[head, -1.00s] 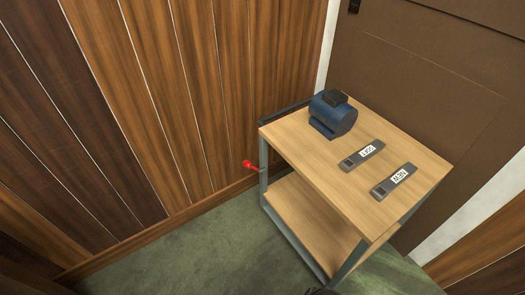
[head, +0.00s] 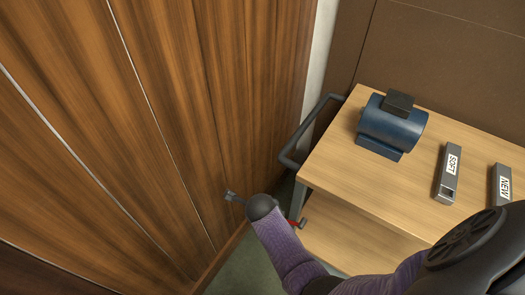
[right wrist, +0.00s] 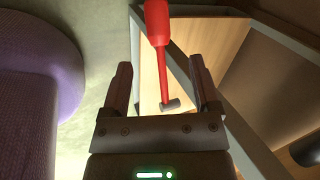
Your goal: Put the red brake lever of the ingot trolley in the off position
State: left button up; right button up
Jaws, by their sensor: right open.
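The red brake lever (right wrist: 157,20) shows in the right wrist view, its thick grip at the top edge and its thin shaft running down to a small dark pivot piece. In the head view only a bit of the red lever (head: 298,223) shows beside my right forearm. My right gripper (right wrist: 160,63) is open. The shaft appears between its two fingers, touching neither; the depth between them is unclear. In the head view my forearm and wrist hide most of this gripper. The trolley (head: 335,200) has a wooden top and a grey frame. My left gripper is not in view.
A grey push handle (head: 291,150) sticks out towards the wood-panelled wall (head: 170,130). The gap between wall and trolley is narrow.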

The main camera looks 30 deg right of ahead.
jog(key=b+x, duration=0.2)
jog(key=x, duration=0.2)
jog(key=b+x, duration=0.3)
jog(key=x, duration=0.1)
jog(key=shift+s+f, duration=0.2)
jog(key=shift+f, duration=0.05)
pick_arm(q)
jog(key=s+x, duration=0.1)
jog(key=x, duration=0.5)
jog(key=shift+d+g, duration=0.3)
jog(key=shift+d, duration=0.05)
pick_arm(e)
jog(key=shift+r, duration=0.15)
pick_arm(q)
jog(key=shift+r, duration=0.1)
pick_arm(e)
jog(key=c, duration=0.7)
grip_shut()
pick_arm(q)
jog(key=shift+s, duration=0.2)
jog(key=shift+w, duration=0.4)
